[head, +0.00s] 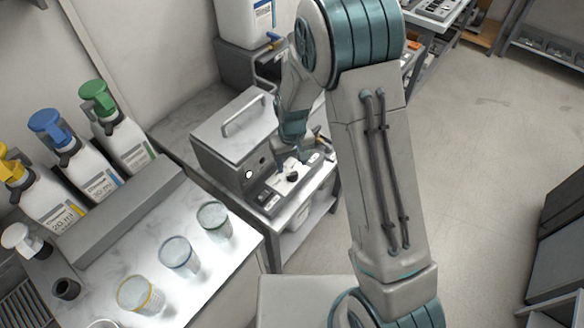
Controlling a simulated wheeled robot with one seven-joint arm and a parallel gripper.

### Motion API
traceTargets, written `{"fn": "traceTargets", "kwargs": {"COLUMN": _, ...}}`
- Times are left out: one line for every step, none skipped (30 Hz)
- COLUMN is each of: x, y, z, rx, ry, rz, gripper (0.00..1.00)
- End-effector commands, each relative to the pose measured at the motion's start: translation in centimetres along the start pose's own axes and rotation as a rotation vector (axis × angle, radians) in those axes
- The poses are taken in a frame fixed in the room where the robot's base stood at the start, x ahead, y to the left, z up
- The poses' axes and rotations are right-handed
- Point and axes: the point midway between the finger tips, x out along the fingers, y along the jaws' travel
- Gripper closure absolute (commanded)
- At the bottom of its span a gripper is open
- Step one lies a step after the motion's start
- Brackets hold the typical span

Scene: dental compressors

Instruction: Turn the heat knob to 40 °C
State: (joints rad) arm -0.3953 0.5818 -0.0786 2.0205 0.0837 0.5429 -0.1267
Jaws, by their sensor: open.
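A grey box-shaped unit (227,135) with a handle on its lid stands on the cart in the middle. A white panel (281,188) at its front bears a small dark knob (293,177), likely the heat knob. Its pointer and any 40 °C mark are too small to read. My gripper (292,163) is open and points down just above and behind the knob. Whether the fingers touch the knob cannot be told. My arm comes in from the right and hides part of the unit's right side.
A small round white dial (249,174) is on the unit's front. At the left, a counter holds a green-ringed cup (214,220), a blue-ringed cup (180,256), a yellow-ringed cup (140,295) and pump bottles (124,139). A white canister (243,20) stands behind.

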Motion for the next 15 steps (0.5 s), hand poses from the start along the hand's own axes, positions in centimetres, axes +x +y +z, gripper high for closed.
{"fn": "traceTargets", "kwargs": {"x": 0.8, "y": 0.0, "z": 0.1, "rx": 0.0, "ry": -0.004, "rz": 0.0, "gripper": 0.45}}
{"fn": "traceTargets", "kwargs": {"x": 1.3, "y": 0.0, "z": 0.1, "rx": -0.001, "ry": -0.004, "rz": 0.0, "gripper": 0.45}}
{"fn": "traceTargets", "kwargs": {"x": 1.9, "y": 0.0, "z": 0.1, "rx": -0.001, "ry": -0.004, "rz": 0.0, "gripper": 0.45}}
{"fn": "traceTargets", "kwargs": {"x": 2.2, "y": 0.0, "z": 0.1, "rx": -0.001, "ry": -0.004, "rz": 0.0, "gripper": 0.45}}
{"fn": "traceTargets", "kwargs": {"x": 2.5, "y": 0.0, "z": 0.1, "rx": -0.001, "ry": -0.003, "rz": 0.0, "gripper": 0.45}}
{"fn": "traceTargets", "kwargs": {"x": 3.0, "y": 0.0, "z": 0.0, "rx": -0.001, "ry": -0.002, "rz": 0.0, "gripper": 0.45}}
{"fn": "traceTargets", "kwargs": {"x": 3.3, "y": 0.0, "z": 0.0, "rx": 0.0, "ry": -0.002, "rz": 0.0, "gripper": 0.45}}
{"fn": "traceTargets", "kwargs": {"x": 3.5, "y": 0.0, "z": 0.0, "rx": 0.0, "ry": -0.002, "rz": 0.0, "gripper": 0.45}}
{"fn": "traceTargets", "kwargs": {"x": 3.8, "y": 0.0, "z": 0.0, "rx": 0.0, "ry": -0.001, "rz": 0.0, "gripper": 0.45}}
{"fn": "traceTargets", "kwargs": {"x": 4.0, "y": 0.0, "z": 0.0, "rx": 0.0, "ry": -0.001, "rz": 0.0, "gripper": 0.45}}
{"fn": "traceTargets", "kwargs": {"x": 4.1, "y": 0.0, "z": 0.0, "rx": 0.0, "ry": 0.0, "rz": 0.0, "gripper": 0.45}}
{"fn": "traceTargets", "kwargs": {"x": 4.2, "y": 0.0, "z": 0.0, "rx": 0.0, "ry": 0.0, "rz": 0.0, "gripper": 0.45}}
{"fn": "traceTargets", "kwargs": {"x": 4.3, "y": 0.0, "z": 0.0, "rx": 0.0, "ry": 0.001, "rz": 0.0, "gripper": 0.45}}
{"fn": "traceTargets", "kwargs": {"x": 4.4, "y": 0.0, "z": 0.0, "rx": 0.0, "ry": 0.001, "rz": 0.0, "gripper": 0.45}}
{"fn": "traceTargets", "kwargs": {"x": 4.4, "y": 0.0, "z": 0.0, "rx": 0.0, "ry": 0.001, "rz": 0.0, "gripper": 0.45}}
